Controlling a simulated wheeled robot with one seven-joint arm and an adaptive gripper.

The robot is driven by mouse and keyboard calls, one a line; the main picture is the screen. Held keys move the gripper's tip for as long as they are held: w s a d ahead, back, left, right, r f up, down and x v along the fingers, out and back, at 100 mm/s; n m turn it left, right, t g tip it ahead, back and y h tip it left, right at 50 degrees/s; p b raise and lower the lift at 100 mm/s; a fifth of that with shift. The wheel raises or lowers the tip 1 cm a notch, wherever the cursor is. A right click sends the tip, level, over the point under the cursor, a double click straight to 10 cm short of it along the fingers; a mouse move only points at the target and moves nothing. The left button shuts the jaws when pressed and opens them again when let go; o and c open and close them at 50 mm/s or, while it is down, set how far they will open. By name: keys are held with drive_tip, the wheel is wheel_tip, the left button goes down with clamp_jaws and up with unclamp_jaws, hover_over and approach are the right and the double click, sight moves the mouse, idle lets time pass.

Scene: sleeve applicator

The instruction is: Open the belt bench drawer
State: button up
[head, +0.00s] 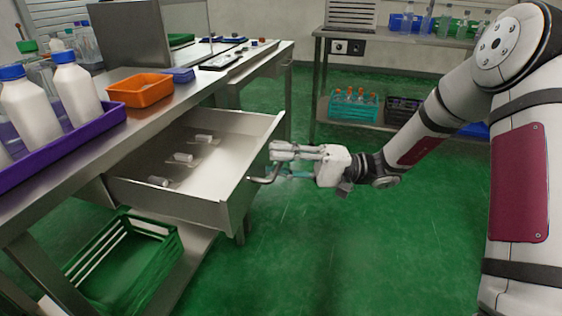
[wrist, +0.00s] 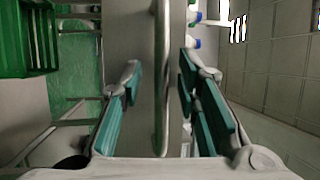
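The belt bench drawer (head: 225,185) is a grey metal drawer, pulled far out from under the bench top in the head view. Three small white rolls lie inside it. Its bar handle (head: 264,180) is on the front panel, and the handle (wrist: 161,100) runs up the middle of the wrist view. My gripper (head: 277,160) is at the handle. In the wrist view its teal-padded fingers (wrist: 157,78) stand apart on either side of the bar, with a visible gap on each side.
The bench (head: 190,92) holds a purple tray (head: 72,142) of white bottles and an orange bin (head: 141,89). A green crate (head: 125,262) sits below the drawer. A second bench with a teal basket (head: 353,107) stands at the back. Green floor (head: 330,240) is clear beside the drawer.

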drive_tip(key=shift+d, duration=0.1)
drive_tip(key=d+f, duration=0.2)
drive_tip(key=d, duration=0.9)
drive_tip(key=shift+w+d, duration=0.3)
drive_tip(key=shift+f, duration=0.1)
